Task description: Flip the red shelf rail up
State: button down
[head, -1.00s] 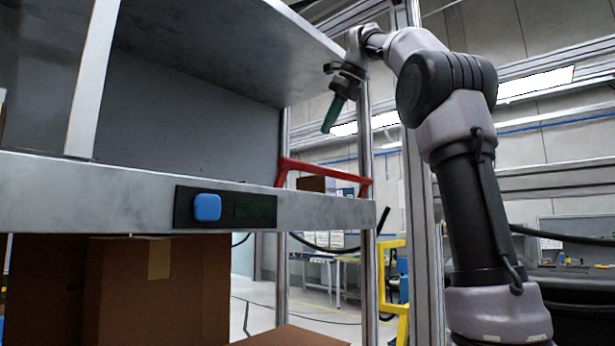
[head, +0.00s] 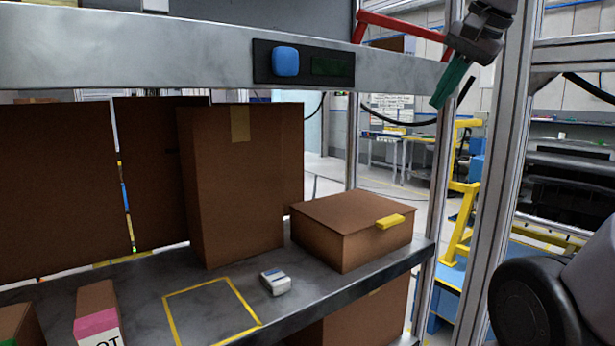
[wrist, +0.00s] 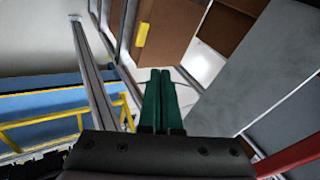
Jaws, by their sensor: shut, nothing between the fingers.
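The red shelf rail (head: 400,25) is at the top of the head view, at the right end of the grey upper shelf. A long bar shows with a short bent end going down to the shelf edge. In the wrist view part of the red rail (wrist: 296,156) shows at the lower right corner. My gripper (head: 439,102) has green fingers pointing down and slightly left, by the right end of the rail. Its fingers overlap the shelf's end in the picture; I cannot tell if they touch. In the wrist view the fingers (wrist: 161,76) are together and empty.
The upper shelf front (head: 150,62) carries a blue button (head: 286,61). A metal post (head: 508,150) stands right of my gripper. Below, a lower shelf (head: 130,290) holds cardboard boxes, one with a yellow tab (head: 390,221). A yellow frame (head: 466,190) stands behind.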

jog(key=s+f+n, duration=0.4)
jog(key=f, duration=0.5)
jog(key=shift+s+f+n+h, duration=0.3)
jog(key=shift+s, duration=0.05)
jog(key=c, duration=0.8)
grip_release()
jog(key=m+g+y, duration=0.1)
jog(key=m+g, duration=0.1)
jog(key=m, duration=0.5)
send_near(422, 28)
jog(key=x, duration=0.8)
jog(key=shift+w+a+f, duration=0.1)
jog(key=shift+w+a, duration=0.15)
jog(key=shift+w, duration=0.1)
grip_shut()
